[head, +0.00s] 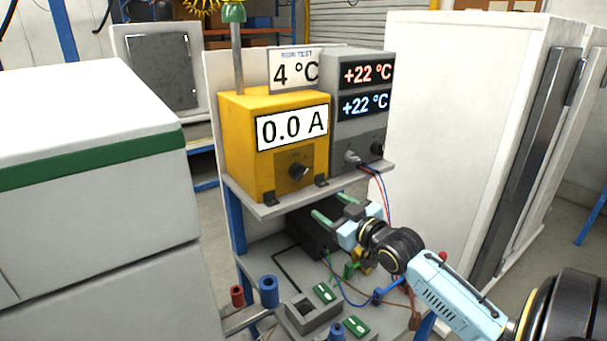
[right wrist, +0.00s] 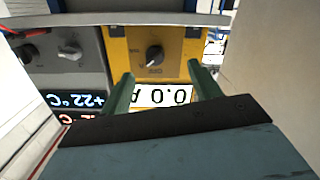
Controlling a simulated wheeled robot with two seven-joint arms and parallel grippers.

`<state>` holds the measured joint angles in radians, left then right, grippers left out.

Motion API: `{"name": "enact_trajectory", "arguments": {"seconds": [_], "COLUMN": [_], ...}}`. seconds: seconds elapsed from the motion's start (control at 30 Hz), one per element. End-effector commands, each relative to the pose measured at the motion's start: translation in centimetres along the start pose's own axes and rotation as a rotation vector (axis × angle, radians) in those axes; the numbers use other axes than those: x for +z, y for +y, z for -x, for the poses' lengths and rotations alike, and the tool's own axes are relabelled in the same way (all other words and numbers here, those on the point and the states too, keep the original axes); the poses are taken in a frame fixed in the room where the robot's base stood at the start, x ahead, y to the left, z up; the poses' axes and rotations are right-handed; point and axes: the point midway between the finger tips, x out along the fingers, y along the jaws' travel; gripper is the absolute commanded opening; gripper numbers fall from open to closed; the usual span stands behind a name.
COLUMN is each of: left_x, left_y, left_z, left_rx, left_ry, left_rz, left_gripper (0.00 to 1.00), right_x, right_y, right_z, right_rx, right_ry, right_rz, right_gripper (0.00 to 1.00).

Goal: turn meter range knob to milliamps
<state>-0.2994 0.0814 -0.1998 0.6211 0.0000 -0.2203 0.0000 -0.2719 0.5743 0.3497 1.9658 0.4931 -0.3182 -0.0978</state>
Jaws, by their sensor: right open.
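The yellow meter (head: 238,150) stands on the upper shelf, and its display (head: 292,128) reads 0.0 A. Its black range knob (head: 298,170) sits on the front panel below the display. My right gripper (head: 333,208) is in front of and below the shelf, apart from the knob. Its two green fingers are spread with nothing between them. In the right wrist view, which is upside down, the knob (right wrist: 154,56) shows beyond the gap between the open fingers (right wrist: 160,74). The small labels around the knob are too small to read. My left gripper is out of view.
A grey unit (head: 350,128) with two +22 °C readouts and its own knob (head: 376,149) stands right of the meter. The shelf edge (head: 290,206) lies above my right gripper. Red and blue wires (head: 378,182) hang at its right. Sockets and switches crowd the lower shelf.

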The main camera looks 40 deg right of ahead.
Motion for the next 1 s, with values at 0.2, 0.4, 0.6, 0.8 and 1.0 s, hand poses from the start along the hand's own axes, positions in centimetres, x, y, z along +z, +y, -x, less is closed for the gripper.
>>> {"name": "enact_trajectory", "arguments": {"seconds": [0.2,0.4,0.6,0.8,1.0], "left_x": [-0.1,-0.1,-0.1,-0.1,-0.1], "left_y": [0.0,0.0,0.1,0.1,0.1], "left_z": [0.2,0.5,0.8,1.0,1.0], "left_rx": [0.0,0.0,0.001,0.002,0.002], "left_ry": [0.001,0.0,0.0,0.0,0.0], "left_rz": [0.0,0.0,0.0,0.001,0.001], "left_gripper": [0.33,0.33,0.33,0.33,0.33], "right_x": [-2.3,-2.5,-2.7,-2.8,-2.9], "right_y": [1.8,1.9,1.9,1.9,1.9], "right_z": [-1.1,-4.0,-7.5,-10.7,-12.8], "right_rx": [0.023,0.024,0.024,0.023,0.022], "right_ry": [0.071,0.069,0.069,0.067,0.066], "right_rz": [0.002,0.001,0.002,0.003,0.002], "right_gripper": [0.63,0.63,0.63,0.63,0.63]}}
